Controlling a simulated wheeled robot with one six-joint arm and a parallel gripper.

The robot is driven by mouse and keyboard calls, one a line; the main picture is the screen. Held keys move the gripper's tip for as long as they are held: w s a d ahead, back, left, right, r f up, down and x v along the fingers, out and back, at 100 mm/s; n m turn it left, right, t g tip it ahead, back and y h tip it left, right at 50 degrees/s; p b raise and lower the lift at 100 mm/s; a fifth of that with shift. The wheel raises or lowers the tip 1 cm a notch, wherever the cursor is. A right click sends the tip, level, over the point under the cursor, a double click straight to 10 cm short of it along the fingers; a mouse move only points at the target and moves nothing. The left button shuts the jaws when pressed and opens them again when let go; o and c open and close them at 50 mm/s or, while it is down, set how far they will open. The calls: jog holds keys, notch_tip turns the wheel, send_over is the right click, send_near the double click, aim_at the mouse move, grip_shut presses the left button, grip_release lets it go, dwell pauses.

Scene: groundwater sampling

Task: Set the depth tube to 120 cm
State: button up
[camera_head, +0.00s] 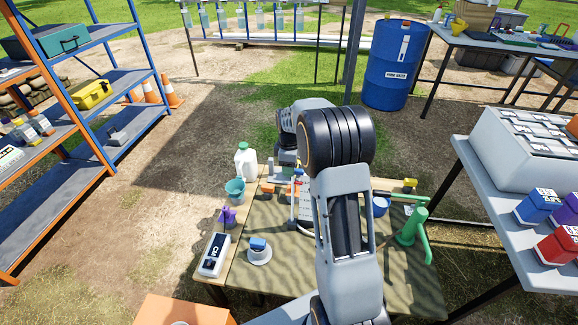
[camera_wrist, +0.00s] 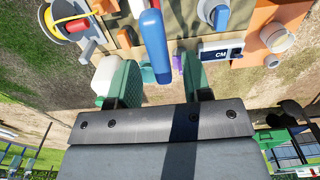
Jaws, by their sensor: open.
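My gripper (camera_wrist: 157,70) shows in the wrist view with two green fingers spread apart and nothing clamped. A thin upright tube with a white scale (camera_head: 304,195) stands on the work table (camera_head: 270,285), partly behind my arm. I cannot read its setting. A white box marked CM (camera_head: 214,256) lies at the table's left; it also shows in the wrist view (camera_wrist: 222,51).
A white jug (camera_head: 246,161), a teal cup (camera_head: 235,188), a purple piece (camera_head: 227,216) and a blue knob on a white base (camera_head: 259,250) crowd the table's left. A green hand pump (camera_head: 414,228) stands right. Shelves (camera_head: 105,100) stand left; a blue barrel (camera_head: 392,70) is behind.

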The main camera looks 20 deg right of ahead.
notch_tip(320, 180, up, 14)
jog(key=p, duration=0.2)
jog(key=shift+f, duration=0.15)
dwell(0.5)
